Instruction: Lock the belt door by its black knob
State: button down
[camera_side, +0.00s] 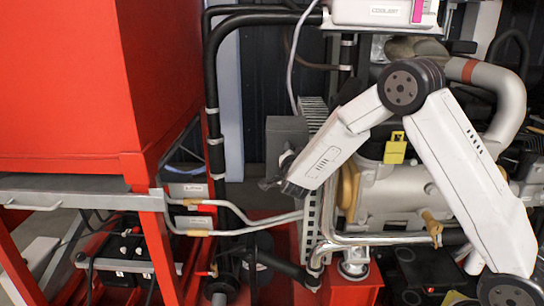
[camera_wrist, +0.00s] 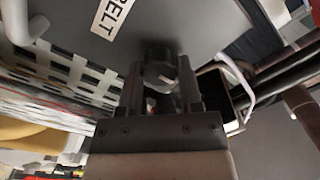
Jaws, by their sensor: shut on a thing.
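The belt door is a dark grey panel (camera_wrist: 185,22) with a white BELT label (camera_wrist: 112,15) at the top of the wrist view. In the side view it appears to be the grey box (camera_side: 287,132) left of the engine. The black knob (camera_wrist: 158,60) shows between my fingers, with a small light mark on its face. My gripper (camera_wrist: 160,82) is shut on the knob, one finger on each side. In the side view my gripper (camera_side: 270,178) is small and dark at the lower part of the grey box, and the knob cannot be made out there.
A perforated metal guard (camera_wrist: 60,75) lies close on the left in the wrist view. Dark hoses (camera_wrist: 285,75) run on the right. The red tank (camera_side: 70,80), black pipe (camera_side: 212,110) and engine (camera_side: 385,195) crowd around in the side view.

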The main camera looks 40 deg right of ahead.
jog(key=shift+c, duration=1.3)
grip_release()
jog(key=v, duration=0.8)
jog(key=shift+w, duration=0.1)
